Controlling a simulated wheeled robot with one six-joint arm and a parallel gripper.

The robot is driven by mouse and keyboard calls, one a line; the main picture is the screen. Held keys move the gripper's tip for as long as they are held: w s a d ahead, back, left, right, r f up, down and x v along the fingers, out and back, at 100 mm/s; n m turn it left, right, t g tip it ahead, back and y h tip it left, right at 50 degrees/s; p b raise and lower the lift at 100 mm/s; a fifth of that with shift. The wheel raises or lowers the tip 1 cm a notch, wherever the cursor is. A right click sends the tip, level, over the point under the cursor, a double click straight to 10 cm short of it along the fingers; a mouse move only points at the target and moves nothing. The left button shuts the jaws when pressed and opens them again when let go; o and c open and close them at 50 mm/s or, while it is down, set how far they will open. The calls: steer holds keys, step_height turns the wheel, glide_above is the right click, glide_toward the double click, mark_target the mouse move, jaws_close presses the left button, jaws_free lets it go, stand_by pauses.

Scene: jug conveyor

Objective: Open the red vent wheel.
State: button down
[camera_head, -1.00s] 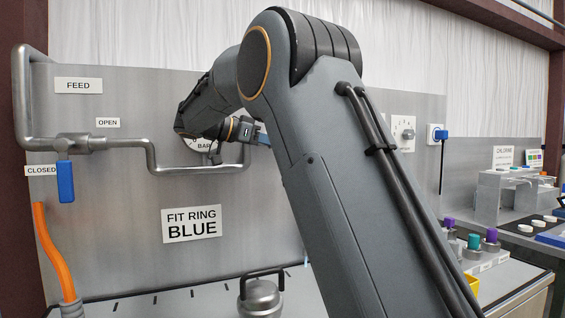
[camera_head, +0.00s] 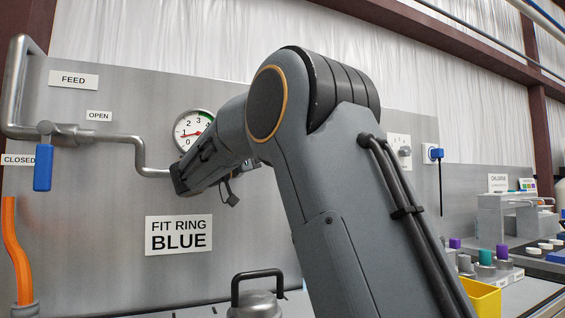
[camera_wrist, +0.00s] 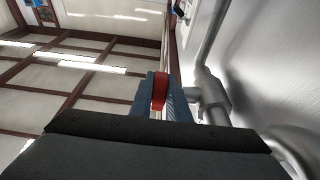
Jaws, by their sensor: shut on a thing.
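The red vent wheel (camera_wrist: 160,92) shows edge-on in the wrist view, between the blue fingers of my gripper (camera_wrist: 164,88). The fingers are shut on it. Beside it on the right, a grey metal pipe fitting (camera_wrist: 209,94) stands off the panel. How far the wheel is turned cannot be told.
A pressure gauge (camera_head: 193,128) is on the metal panel (camera_head: 90,210), its red needle visible. A blue-handled feed valve (camera_head: 42,168) hangs at the left. A lidded metal jug (camera_head: 257,303) stands below. A yellow bin (camera_head: 483,298) is at the right.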

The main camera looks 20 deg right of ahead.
stand_by(0.6)
steer(key=c, duration=1.7)
jaws_free()
steer(key=shift+b+v, duration=0.75)
steer(key=shift+v, duration=3.1)
steer(key=shift+d+f, duration=0.1)
steer(key=shift+f, duration=0.05)
